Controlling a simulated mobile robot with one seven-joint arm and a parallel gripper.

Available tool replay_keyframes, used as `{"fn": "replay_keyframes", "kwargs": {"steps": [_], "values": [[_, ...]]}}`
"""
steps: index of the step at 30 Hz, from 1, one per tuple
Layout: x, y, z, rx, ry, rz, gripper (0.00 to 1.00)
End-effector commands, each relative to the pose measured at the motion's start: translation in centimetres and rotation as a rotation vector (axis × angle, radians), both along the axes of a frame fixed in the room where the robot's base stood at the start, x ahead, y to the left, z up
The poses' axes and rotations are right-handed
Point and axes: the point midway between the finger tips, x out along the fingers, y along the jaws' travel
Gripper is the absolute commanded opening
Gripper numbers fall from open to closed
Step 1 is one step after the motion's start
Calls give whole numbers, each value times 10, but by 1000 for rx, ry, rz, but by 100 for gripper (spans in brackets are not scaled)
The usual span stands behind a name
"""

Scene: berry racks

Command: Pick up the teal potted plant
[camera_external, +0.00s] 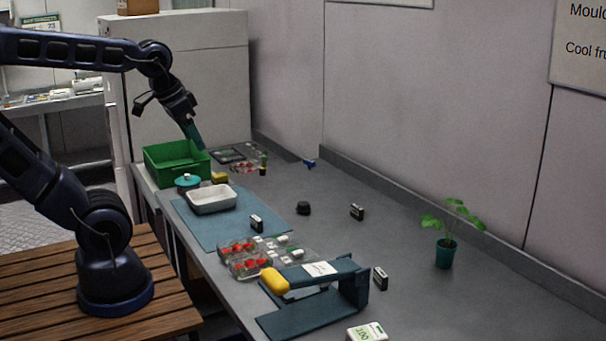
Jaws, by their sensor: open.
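The teal potted plant (445,253) stands upright at the right side of the grey bench, near the back wall. Its green leaves spread above the teal pot. My gripper (196,140) is far to the left of it, above the right edge of a green crate (178,174), pointing down. It is open, and I see nothing held in it. The fingertips are small and dark in this view.
A white tray (212,206) and a teal-lidded pot (187,183) sit near the crate. Berry punnets (245,265) and a blue stand (352,284) with a yellow item lie at the front. Small dark boxes (357,212) stand mid-bench. The bench left of the plant is mostly clear.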

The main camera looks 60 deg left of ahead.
Motion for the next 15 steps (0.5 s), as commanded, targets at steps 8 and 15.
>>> {"fn": "replay_keyframes", "kwargs": {"steps": [8, 15], "values": [[59, -17, 15, 82, 28, -96, 77], [123, -41, 20, 153, 53, -216, 77]]}}
